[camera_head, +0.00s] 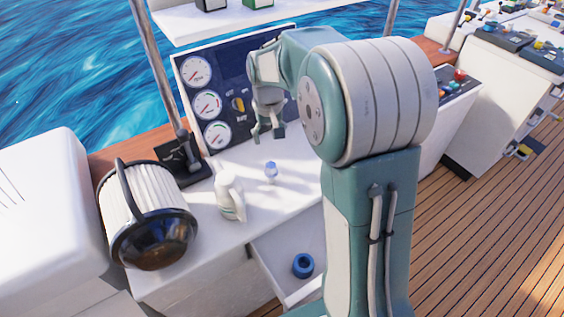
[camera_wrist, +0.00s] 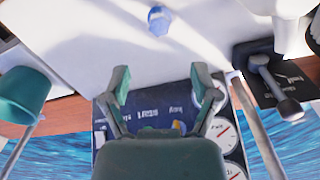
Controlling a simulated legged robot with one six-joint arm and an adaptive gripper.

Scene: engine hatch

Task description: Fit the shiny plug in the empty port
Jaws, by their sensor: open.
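A small shiny blue and clear piece, which looks like the plug (camera_head: 271,171), stands on the white counter (camera_head: 205,250). It also shows at the top of the wrist view (camera_wrist: 158,20), beyond my fingertips. My gripper (camera_head: 268,138) is open and empty, pointing down above the counter in front of the gauge panel (camera_head: 222,75). The wrist view shows its two fingers (camera_wrist: 160,80) spread apart, with nothing between them. I cannot make out an empty port; part of the panel is hidden behind my arm.
A white bottle (camera_head: 229,196) stands left of the plug. A large pleated filter (camera_head: 148,215) is at the counter's left end. An open drawer below holds a blue ring (camera_head: 303,264). A black lever base (camera_head: 182,157) stands near the panel. A teal object (camera_wrist: 22,95) is left in the wrist view.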

